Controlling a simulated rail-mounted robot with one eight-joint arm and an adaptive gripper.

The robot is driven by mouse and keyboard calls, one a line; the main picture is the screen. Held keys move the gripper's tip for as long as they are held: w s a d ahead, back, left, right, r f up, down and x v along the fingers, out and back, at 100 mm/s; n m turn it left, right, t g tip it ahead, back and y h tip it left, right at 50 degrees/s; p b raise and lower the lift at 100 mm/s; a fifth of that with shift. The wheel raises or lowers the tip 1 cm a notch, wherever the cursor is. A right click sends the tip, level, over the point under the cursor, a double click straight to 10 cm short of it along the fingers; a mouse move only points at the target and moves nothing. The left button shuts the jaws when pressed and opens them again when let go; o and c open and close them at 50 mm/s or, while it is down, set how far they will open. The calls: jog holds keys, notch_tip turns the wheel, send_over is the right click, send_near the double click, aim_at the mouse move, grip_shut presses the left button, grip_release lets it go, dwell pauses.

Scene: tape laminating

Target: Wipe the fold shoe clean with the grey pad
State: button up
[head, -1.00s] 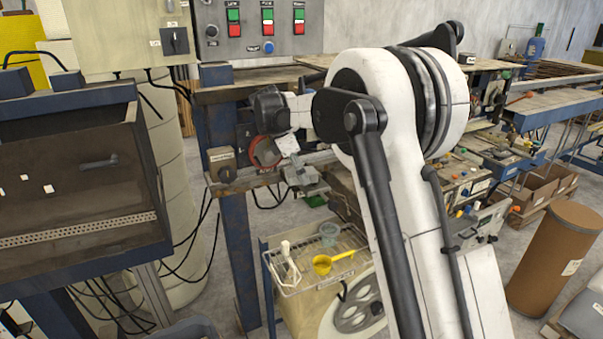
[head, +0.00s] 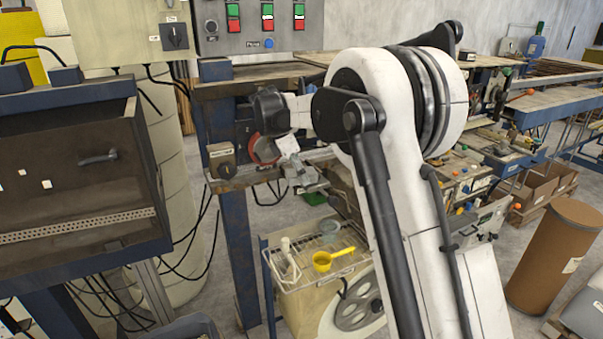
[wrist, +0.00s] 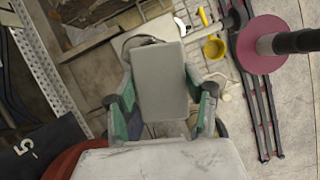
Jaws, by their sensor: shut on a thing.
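My gripper (wrist: 163,108) is shut on the grey pad (wrist: 160,80), a flat rectangular block held between its two green-and-grey fingers. In the head view my gripper (head: 305,178) hangs at the end of my white arm, beside the front edge of the bench and above the wire tray. The pad cannot be clearly made out there. I cannot surely tell the fold shoe in either view; my arm hides part of the bench.
A wire tray (head: 275,268) below holds a yellow scoop (head: 322,262) and a white-handled tool. A red disc (head: 265,148) sits on the bench left of my gripper. A blue-framed cabinet (head: 150,190) stands left; a brown drum (head: 555,255) stands right.

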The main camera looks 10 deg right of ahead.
aim_at(311, 169)
jog(key=shift+f, duration=0.3)
jog(key=shift+w+d+b, duration=0.25)
jog(key=shift+d, duration=1)
jog(key=shift+w+d+b, duration=0.25)
jog(key=shift+w+d, duration=0.05)
jog(key=shift+d, duration=0.9)
jog(key=shift+w+d+b, duration=0.25)
jog(key=shift+d, duration=1)
jog(key=shift+a, duration=0.1)
jog(key=shift+s+a+r, duration=0.1)
jog(key=shift+s+a, duration=0.1)
jog(key=shift+a, duration=0.7)
jog(key=shift+s+a, duration=0.2)
jog(key=shift+a, duration=0.7)
jog(key=shift+s+a+b, duration=0.25)
jog(key=shift+a+b, duration=0.05)
jog(key=shift+a, duration=0.6)
jog(key=shift+s+a+b, duration=0.2)
jog(key=shift+a+b, duration=0.05)
jog(key=shift+a, duration=0.65)
jog(key=shift+r+p, duration=1.35)
jog(key=shift+r, duration=1.55)
